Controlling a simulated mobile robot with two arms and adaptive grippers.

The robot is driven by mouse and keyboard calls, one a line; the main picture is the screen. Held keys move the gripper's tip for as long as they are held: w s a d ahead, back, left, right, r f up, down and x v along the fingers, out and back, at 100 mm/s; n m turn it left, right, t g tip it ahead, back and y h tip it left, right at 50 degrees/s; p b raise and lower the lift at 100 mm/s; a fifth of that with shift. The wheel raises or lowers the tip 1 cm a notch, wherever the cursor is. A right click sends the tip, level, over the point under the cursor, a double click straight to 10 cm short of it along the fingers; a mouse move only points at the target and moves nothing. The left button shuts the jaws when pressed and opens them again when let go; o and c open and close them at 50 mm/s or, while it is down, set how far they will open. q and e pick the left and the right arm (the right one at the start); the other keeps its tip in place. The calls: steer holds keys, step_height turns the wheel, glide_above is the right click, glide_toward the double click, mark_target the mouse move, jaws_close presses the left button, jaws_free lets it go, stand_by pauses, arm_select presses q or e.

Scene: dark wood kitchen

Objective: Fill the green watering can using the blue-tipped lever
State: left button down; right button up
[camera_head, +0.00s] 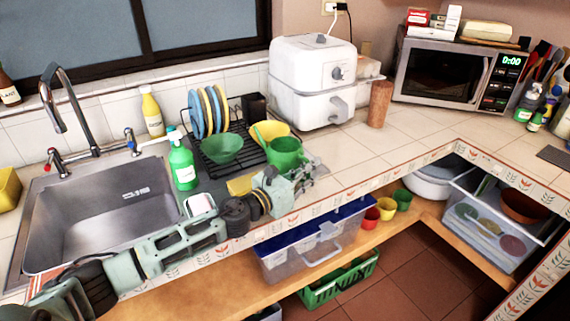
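The green watering can (286,150) stands upright on the tiled counter, at the right end of the dish rack, beside a yellow bowl. My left gripper (298,178) is right in front of it, at its lower part. The gripper overlaps the can's base, and I cannot tell whether its fingers touch the can or are open or shut. The blue-tipped lever (130,137) is at the back right of the steel sink (95,220), by the curved faucet (62,98). A red-tipped lever (55,158) is on the left. No water stream shows. My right gripper is out of view.
A green soap bottle (183,166) stands at the sink's right edge, with a yellow bottle (152,112) behind. The dish rack (235,158) holds plates and a green bowl (222,149). A white cooker (312,80) stands behind the can. Counter to the right is mostly clear.

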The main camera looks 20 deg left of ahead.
mark_target(309, 159)
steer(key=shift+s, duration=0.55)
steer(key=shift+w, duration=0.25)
arm_select(q)
steer(key=shift+r, duration=0.1)
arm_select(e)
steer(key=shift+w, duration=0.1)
arm_select(q)
steer(key=shift+r, duration=0.2)
step_height(309, 159, up, 4)
steer(key=shift+f+p, duration=0.15)
steer(key=shift+p, duration=0.75)
steer(key=s+d+r+p, duration=0.1)
steer(key=s+d+r, duration=0.1)
steer(key=d, duration=0.3)
steer(key=s+d+r+p, duration=0.1)
steer(key=s+d+r, duration=0.1)
steer(key=d+r, duration=0.2)
steer(key=shift+s+d+r+p, duration=0.35)
steer(key=shift+s+d+r, duration=0.05)
steer(key=shift+d, duration=0.5)
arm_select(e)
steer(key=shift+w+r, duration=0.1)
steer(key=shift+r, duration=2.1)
